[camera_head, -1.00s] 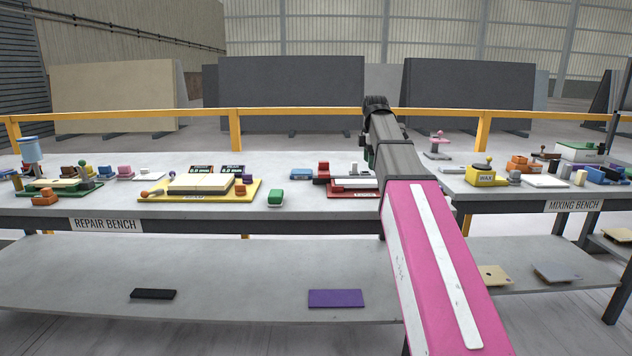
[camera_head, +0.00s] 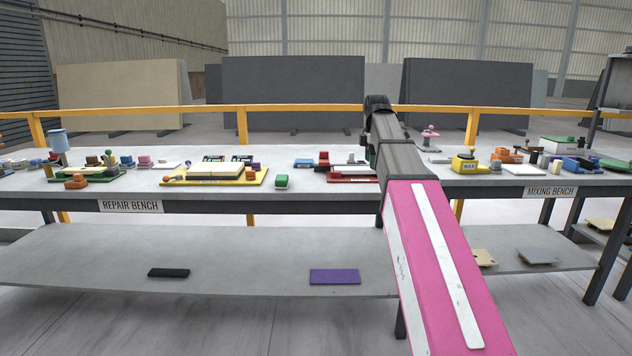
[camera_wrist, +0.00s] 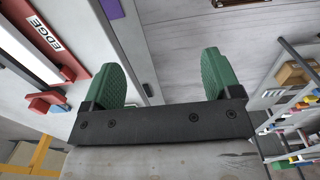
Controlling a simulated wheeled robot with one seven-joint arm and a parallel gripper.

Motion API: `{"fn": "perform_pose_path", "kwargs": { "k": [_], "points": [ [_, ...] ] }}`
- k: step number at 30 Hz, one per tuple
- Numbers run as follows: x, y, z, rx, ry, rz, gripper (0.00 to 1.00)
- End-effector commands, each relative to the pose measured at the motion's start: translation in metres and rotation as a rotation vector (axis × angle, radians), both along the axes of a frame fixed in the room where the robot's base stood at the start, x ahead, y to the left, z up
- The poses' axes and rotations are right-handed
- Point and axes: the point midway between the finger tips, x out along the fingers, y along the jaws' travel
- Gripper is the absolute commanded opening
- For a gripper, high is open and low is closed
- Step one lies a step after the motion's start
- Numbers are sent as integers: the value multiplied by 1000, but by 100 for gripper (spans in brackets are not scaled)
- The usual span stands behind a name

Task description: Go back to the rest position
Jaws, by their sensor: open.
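My gripper (camera_wrist: 163,80) shows in the wrist view with its two green fingers wide apart and nothing between them. In the head view my pink arm reaches forward over the right part of the repair bench (camera_head: 300,196), and its fingertips are mostly hidden behind the arm. In the wrist view a red fixture (camera_wrist: 47,100) with a white plate marked EDGE lies to the left of the fingers, apart from them.
A purple slab (camera_head: 335,276) and a black bar (camera_head: 169,272) lie on the lower shelf. The mixing bench (camera_head: 552,190) is at right. A yellow rail (camera_head: 300,110) runs behind.

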Motion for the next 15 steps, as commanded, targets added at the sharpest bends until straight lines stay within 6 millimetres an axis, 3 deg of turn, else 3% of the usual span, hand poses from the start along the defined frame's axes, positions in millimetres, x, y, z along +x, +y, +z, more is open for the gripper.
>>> {"fn": "perform_pose_path", "kwargs": {
  "k": [15],
  "points": [
    [-3, 0, -28, 0, 1, -74, 84]
  ]
}}
